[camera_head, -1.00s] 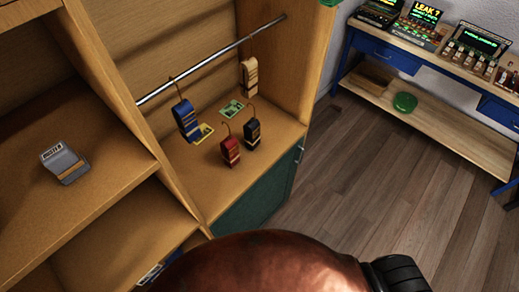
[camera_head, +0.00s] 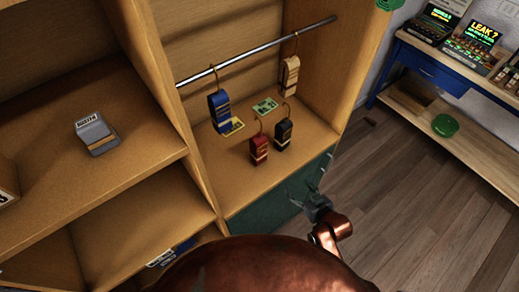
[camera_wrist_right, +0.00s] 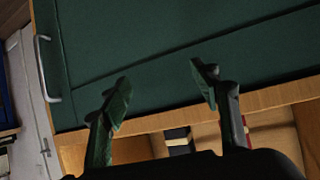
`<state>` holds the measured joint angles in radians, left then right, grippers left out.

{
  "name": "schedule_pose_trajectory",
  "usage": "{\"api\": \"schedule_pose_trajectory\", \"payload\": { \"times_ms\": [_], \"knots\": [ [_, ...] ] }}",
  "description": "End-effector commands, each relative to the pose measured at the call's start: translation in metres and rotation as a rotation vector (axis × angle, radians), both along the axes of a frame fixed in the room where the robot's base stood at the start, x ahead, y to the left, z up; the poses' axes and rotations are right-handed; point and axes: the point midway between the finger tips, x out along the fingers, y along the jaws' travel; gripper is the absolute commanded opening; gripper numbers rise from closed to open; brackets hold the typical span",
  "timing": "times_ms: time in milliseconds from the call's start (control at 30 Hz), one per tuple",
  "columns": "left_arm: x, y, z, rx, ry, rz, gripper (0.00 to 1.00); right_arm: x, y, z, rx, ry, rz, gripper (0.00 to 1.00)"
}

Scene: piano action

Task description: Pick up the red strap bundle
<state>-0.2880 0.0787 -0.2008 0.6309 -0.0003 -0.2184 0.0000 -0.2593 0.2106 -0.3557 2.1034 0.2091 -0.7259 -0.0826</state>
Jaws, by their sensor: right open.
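The red strap bundle (camera_head: 259,149) stands on the floor of the wooden compartment, with tan bands and a thin hook rising from its top. My right gripper (camera_head: 304,194) is below and to the right of it, in front of the green cabinet door, apart from the bundle and empty. My left gripper is not in view.
A dark strap bundle (camera_head: 283,136) stands close right of the red one. A blue bundle (camera_head: 219,108) and a beige bundle (camera_head: 290,76) hang from the metal rod (camera_head: 260,52). The green door (camera_head: 262,205) has a handle. A grey box (camera_head: 95,134) sits on the left shelf.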

Motion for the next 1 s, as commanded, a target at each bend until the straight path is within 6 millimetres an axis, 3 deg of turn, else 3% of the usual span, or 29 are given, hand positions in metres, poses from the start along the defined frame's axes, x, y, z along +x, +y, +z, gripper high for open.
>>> {"api": "schedule_pose_trajectory", "payload": {
  "times_ms": [33,233,433,633,800,1000],
  "knots": [
    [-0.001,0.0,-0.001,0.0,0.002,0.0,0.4,0.0,0.006,0.02,0.009,-0.027,0.015,0.56],
    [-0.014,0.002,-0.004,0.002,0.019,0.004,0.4,-0.004,0.024,0.083,0.04,-0.108,0.062,0.56],
    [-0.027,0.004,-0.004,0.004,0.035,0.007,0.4,0.023,0.066,0.118,0.116,-0.261,0.138,0.56],
    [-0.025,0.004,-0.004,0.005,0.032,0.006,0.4,0.038,0.102,0.155,0.198,-0.402,0.2,0.56],
    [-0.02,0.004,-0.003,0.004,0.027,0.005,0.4,0.046,0.119,0.173,0.24,-0.468,0.225,0.56],
    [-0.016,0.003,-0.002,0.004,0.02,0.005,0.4,0.063,0.132,0.174,0.245,-0.474,0.226,0.56]
  ]
}}
